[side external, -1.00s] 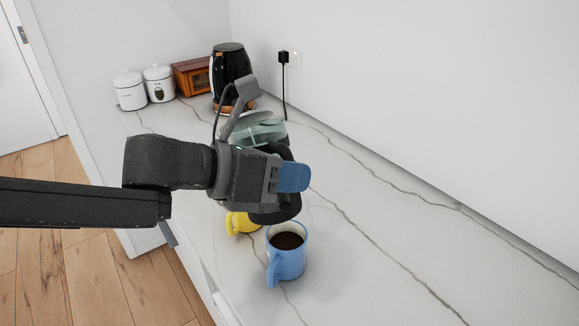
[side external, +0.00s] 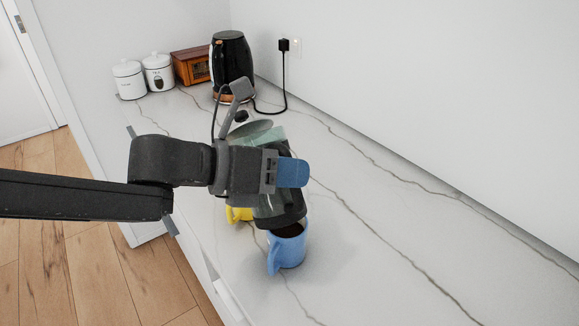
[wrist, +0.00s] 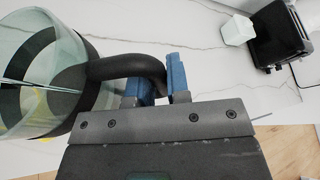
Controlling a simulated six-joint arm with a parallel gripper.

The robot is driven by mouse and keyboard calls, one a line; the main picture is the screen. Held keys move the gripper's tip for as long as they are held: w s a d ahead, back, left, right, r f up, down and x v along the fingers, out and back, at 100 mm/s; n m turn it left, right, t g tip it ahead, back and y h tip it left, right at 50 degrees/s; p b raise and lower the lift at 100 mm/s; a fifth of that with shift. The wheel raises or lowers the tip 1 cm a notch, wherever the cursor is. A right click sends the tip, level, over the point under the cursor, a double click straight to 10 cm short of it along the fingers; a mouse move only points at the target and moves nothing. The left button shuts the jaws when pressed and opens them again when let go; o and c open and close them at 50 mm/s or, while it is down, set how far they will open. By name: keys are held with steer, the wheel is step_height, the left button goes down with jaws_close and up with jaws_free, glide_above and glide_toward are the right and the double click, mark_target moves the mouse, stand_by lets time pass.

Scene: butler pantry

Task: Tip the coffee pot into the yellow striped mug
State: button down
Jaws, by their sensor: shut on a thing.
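My gripper (side external: 292,173) is shut on the black handle (wrist: 130,67) of the coffee pot. The pot has a glass body (wrist: 38,65) and a dark band, and is held above the counter, tilted, with its dark base (side external: 282,215) toward the camera. The yellow mug (side external: 236,213) stands on the counter below and behind the pot. The pot and my arm hide most of it, so its stripes and contents cannot be seen. A yellow sliver shows beside the pot in the wrist view. I cannot tell whether liquid is flowing.
A blue mug (side external: 287,252) with dark liquid stands just in front, partly covered by the pot's base. A black kettle (side external: 231,62), a wooden box (side external: 190,66) and two white canisters (side external: 129,80) stand at the back. The counter's right side is clear.

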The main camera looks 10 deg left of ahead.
mark_target(281, 143)
steer(key=shift+w+a+r+n+h, duration=0.1)
steer(key=shift+w+r+n+h, duration=0.15)
steer(key=shift+r, duration=0.4)
steer(key=shift+a+r+n+h, duration=0.15)
steer(key=shift+r+n, duration=0.2)
steer(key=shift+r, duration=0.25)
steer(key=shift+w+a+r+n+g+h, duration=0.15)
steer(key=shift+w+r+n+h, duration=0.05)
steer(key=shift+r+n, duration=0.2)
steer(key=shift+w+a+r+n+g+h, duration=0.2)
steer(key=shift+r+n, duration=0.15)
steer(key=shift+r, duration=0.2)
steer(key=shift+w+a+r+n+g+h, duration=0.1)
steer(key=shift+w+r+n+g+h, duration=0.1)
steer(key=shift+r+n, duration=0.2)
steer(key=shift+w+a+r+n+h, duration=0.15)
steer(key=shift+w+a+r+n, duration=0.1)
steer(key=shift+r, duration=0.15)
steer(key=shift+w+a+r+n+h, duration=0.1)
steer(key=shift+w+r+n, duration=0.05)
steer(key=shift+r+n, duration=0.15)
steer(key=shift+w+a+r+n+h, duration=0.15)
steer(key=shift+w+a+r+n, duration=0.05)
steer(key=shift+r, duration=0.25)
stand_by(1.0)
steer(key=shift+w+a+r+n+h, duration=0.4)
steer(key=shift+w+a+r+n, duration=0.3)
steer(key=shift+r+n, duration=0.2)
stand_by(2.3)
